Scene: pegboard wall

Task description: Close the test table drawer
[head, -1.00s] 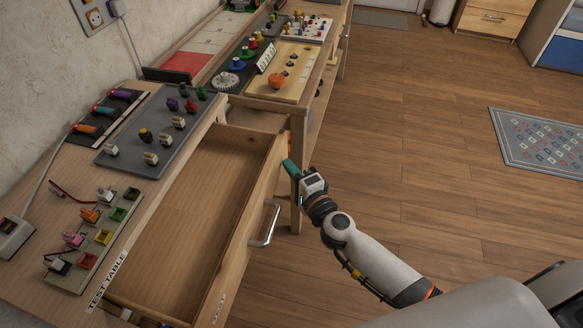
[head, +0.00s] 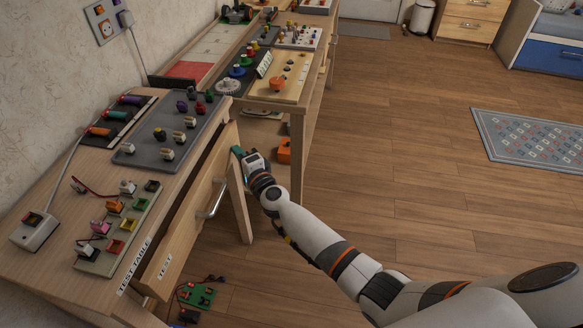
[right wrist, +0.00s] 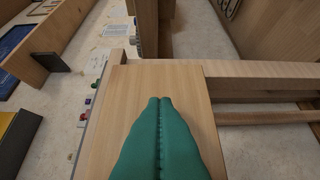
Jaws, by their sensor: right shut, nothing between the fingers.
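The test table drawer (head: 188,222) has a light wood front with a metal bar handle (head: 213,198) and a "TEST" label. I cannot tell whether a small gap is left. My right gripper (head: 237,152) is shut and empty, with its teal fingers at the far end of the drawer front, beyond the handle. In the right wrist view the closed fingertips (right wrist: 160,99) lie over a light wood panel (right wrist: 160,80); contact is unclear. My left gripper is not in view.
The tabletop holds a grey board with knobs (head: 165,135) and a board of coloured connectors (head: 120,225). A second table (head: 285,95) stands beyond. A green circuit board (head: 197,295) lies below the drawer. Open floor (head: 400,150) extends to the right.

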